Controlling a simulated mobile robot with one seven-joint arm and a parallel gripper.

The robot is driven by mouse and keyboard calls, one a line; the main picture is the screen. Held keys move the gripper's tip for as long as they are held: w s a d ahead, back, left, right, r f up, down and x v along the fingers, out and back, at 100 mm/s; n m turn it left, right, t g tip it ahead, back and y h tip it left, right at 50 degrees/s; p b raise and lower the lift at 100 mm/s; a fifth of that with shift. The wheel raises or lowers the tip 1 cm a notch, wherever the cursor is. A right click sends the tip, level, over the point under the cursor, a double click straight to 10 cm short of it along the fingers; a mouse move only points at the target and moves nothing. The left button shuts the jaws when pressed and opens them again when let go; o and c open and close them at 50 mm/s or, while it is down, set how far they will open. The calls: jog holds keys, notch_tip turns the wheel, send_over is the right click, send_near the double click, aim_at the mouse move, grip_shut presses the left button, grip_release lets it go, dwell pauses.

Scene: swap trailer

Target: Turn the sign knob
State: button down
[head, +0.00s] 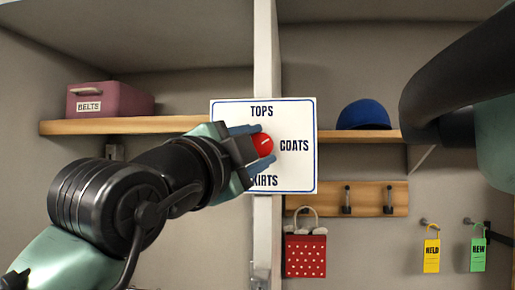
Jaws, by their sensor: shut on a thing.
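The white sign (300,170) with a blue border hangs on the upright post in the middle of the head view. It reads TOPS at the top, COATS at the right and a partly covered word ending in KIRTS at the bottom. Its left side is hidden behind my gripper. The round red knob (264,144) sits at the sign's centre, with a short pale mark on its face. My gripper (262,146) reaches in from the left, with one blue finger above the knob and one below. It is shut on the knob.
A wooden shelf (130,126) holds a pink BELTS box (118,100) at left; a blue cap (364,114) sits at right. Below are a hook rail (370,211), a red dotted bag (305,257), and yellow HELD (432,256) and green NEW (478,255) tags. My arm covers the upper right.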

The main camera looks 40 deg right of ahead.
jog(key=m, duration=0.2)
jog(key=m+g+y+p, duration=0.1)
jog(key=shift+r+m, duration=0.25)
jog(key=shift+m, duration=0.15)
jog(key=shift+m+g+y+p, duration=0.4)
jog(key=shift+m, duration=1)
jog(key=shift+c, duration=1.9)
grip_release()
jog(key=shift+f, duration=0.1)
jog(key=b+v, duration=0.5)
jog(key=v, duration=0.8)
